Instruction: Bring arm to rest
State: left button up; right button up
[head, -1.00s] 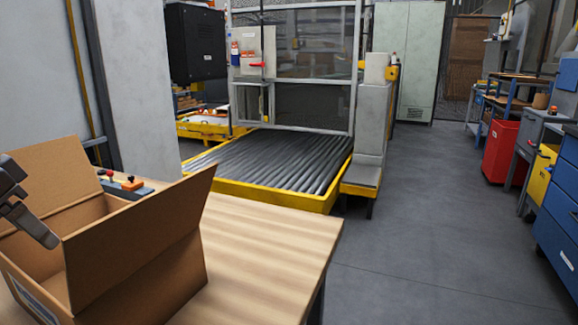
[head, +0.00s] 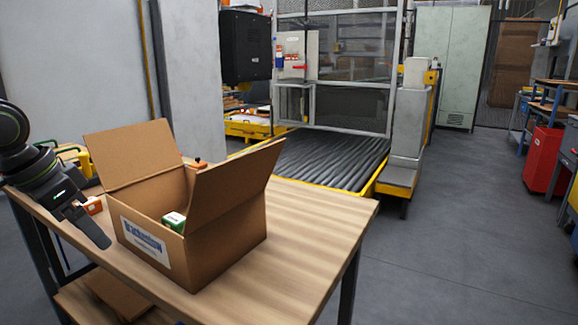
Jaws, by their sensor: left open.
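My left arm (head: 45,175) comes in from the left edge. Its gripper (head: 92,225) hangs beside the near left side of the cardboard box (head: 235,215), pointing down and right. It is open, with nothing seen held in it; the far finger is hard to make out. The box stands on the wooden table (head: 310,205) with its flaps up, and a green and white carton (head: 175,221) shows inside. My right gripper is not in view.
A small orange item (head: 92,205) sits by the gripper, and a yellow and green object (head: 75,160) behind my arm. An orange-topped item (head: 199,163) shows behind the box. The table's right part is clear. A roller conveyor (head: 330,158) stands beyond.

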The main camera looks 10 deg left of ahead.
pick_arm(q)
jog(key=s+d+f+g+h, duration=0.1)
jog(key=s+f, duration=0.1)
jog(key=f, duration=1.4)
jog(key=s+d+f, duration=0.1)
jog(key=f, duration=1.4)
jog(key=s+d+f+n+y, duration=0.2)
jog(key=s+d+f+n, duration=0.4)
jog(key=s+d+f, duration=1)
jog(key=s+a+f+y+p, duration=0.1)
jog(key=s+a+f+p, duration=0.25)
jog(key=f+p, duration=0.8)
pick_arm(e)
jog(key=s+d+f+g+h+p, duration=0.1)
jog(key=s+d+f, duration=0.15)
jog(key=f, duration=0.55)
pick_arm(q)
jog(key=s+a+m+g+p, duration=0.1)
jog(key=s+a+p, duration=0.1)
jog(key=s+p, duration=0.9)
jog(key=shift+a+g+y, duration=0.2)
jog(key=shift+g+y, duration=0.2)
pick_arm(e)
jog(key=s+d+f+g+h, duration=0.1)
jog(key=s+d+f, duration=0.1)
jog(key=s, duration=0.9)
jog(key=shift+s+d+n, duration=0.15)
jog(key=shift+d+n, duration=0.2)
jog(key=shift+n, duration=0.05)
